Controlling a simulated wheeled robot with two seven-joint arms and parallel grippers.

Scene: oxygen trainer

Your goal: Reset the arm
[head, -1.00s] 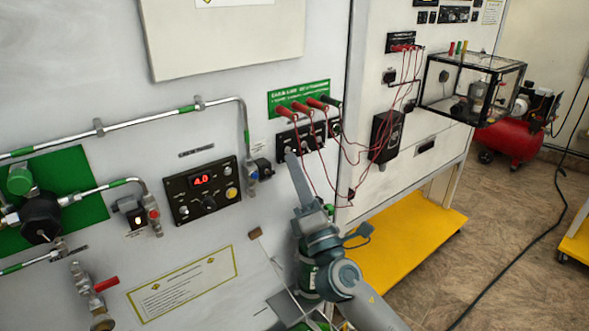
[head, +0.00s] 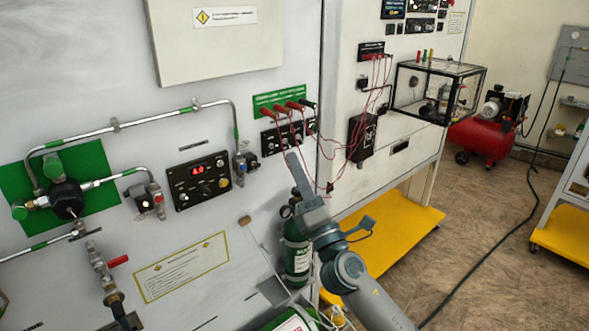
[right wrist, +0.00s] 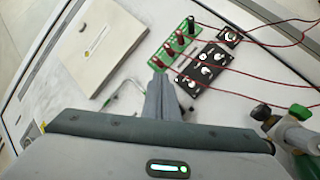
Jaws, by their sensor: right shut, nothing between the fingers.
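My right gripper (head: 291,158) shows in the head view in front of the lower part of the white panel wall. Its fingers point up and are shut with nothing between them. The tips look just below the black switch strip (head: 270,144); I cannot tell whether they touch the wall. In the right wrist view the shut fingers (right wrist: 158,90) point toward the green socket plate (right wrist: 166,53) and the black switch strip (right wrist: 204,72). My left gripper is in neither view.
Red leads (head: 338,148) hang right of the fingers. A green gas cylinder (head: 297,252) stands close beside my right arm. A black control box (head: 199,180) and pipes (head: 140,120) are on the wall to the left. Open floor (head: 505,225) lies to the right.

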